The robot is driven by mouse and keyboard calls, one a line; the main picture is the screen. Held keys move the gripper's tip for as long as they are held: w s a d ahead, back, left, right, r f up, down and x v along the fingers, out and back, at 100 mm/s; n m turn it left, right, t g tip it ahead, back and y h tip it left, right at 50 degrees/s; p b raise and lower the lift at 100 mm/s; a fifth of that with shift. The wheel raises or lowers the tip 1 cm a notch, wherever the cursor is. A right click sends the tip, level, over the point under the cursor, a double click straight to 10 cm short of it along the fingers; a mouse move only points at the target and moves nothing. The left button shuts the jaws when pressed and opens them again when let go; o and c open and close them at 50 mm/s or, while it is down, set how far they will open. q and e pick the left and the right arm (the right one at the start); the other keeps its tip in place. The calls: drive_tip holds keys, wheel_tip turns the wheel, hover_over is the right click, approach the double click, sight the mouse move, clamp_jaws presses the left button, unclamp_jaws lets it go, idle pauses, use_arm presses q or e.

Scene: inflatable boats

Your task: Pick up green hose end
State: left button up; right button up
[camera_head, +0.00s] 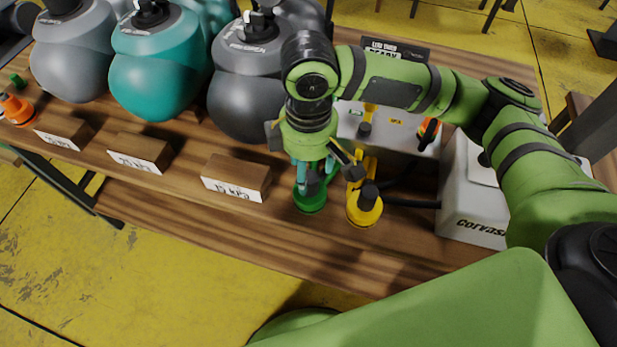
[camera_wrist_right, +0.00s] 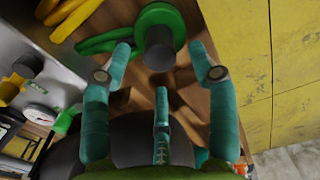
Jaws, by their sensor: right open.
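The green hose end (camera_head: 310,201) stands on the wooden table near its front edge, with a green round base and a dark grey stem. In the wrist view the green hose end (camera_wrist_right: 159,42) shows at the top, its stem between the tips of my teal fingers. My right gripper (camera_head: 317,167) points down just above it and partly hides it in the head view. In the wrist view my right gripper (camera_wrist_right: 160,62) has its fingers spread, with a visible gap on both sides of the stem. My left gripper is not in view.
A yellow hose end (camera_head: 364,207) stands close to the right of the green one. A white Corvass box (camera_head: 474,210) is farther right. A wooden block labelled 15 kPa (camera_head: 236,178) is to the left. Large grey and teal containers (camera_head: 156,72) stand behind the blocks.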

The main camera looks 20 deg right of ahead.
sight(309, 177)
drive_tip(key=f, duration=0.3)
drive_tip(key=shift+s+f, duration=0.25)
drive_tip(key=shift+f, duration=0.45)
drive_tip(key=shift+w+f, duration=0.1)
drive_tip(key=shift+c, duration=0.4)
clamp_jaws()
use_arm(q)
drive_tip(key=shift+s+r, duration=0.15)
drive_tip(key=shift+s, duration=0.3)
